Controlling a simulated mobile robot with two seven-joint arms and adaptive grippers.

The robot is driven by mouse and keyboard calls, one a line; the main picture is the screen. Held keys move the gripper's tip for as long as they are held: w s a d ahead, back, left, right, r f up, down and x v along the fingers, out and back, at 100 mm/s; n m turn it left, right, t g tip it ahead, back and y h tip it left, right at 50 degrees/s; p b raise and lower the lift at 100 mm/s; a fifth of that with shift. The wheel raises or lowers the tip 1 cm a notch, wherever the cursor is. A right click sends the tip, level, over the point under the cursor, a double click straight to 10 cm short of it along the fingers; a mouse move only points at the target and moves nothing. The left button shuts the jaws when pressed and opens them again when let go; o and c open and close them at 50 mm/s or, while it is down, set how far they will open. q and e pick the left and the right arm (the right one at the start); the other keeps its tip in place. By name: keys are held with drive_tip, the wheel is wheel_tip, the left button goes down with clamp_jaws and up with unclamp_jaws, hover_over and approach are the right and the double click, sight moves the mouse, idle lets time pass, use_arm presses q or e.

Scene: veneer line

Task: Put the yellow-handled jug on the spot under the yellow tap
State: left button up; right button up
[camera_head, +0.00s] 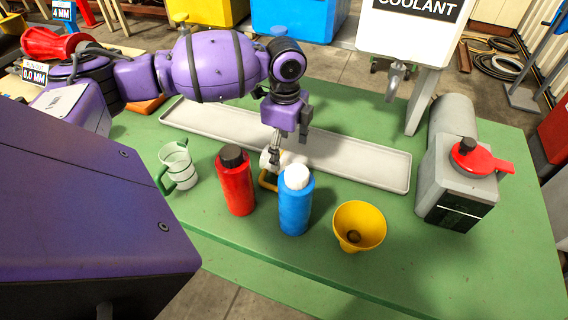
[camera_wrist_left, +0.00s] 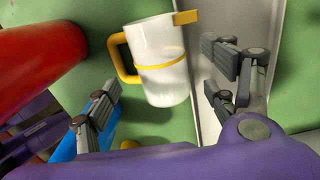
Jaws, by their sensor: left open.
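The yellow-handled jug (camera_head: 267,181) stands on the green table, half hidden behind my left gripper and the blue bottle. In the left wrist view the white jug (camera_wrist_left: 163,75) shows its yellow handle, band and spout lip. My left gripper (camera_head: 275,152) is over the jug in the head view. In the wrist view its fingers are apart, one on each side of the jug, with gaps beside it; the gripper (camera_wrist_left: 166,92) is open and empty. I cannot make out a yellow tap; the coolant tank has a grey tap (camera_head: 394,82). My right gripper is not in view.
A long grey tray (camera_head: 350,163) lies behind the jug. A red bottle (camera_head: 236,187), a blue bottle (camera_head: 296,208) and a yellow funnel (camera_head: 359,222) stand in front or beside it. A green-handled jug (camera_head: 178,168) is at left, a grey machine (camera_head: 458,180) at right.

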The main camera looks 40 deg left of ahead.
sight(284, 153)
use_arm(q)
drive_tip(key=shift+a+f, duration=0.1)
drive_tip(key=shift+f, duration=1.8)
drive_tip(key=shift+f, duration=0.25)
drive_tip(key=shift+w, duration=0.1)
drive_tip(key=c, duration=1.4)
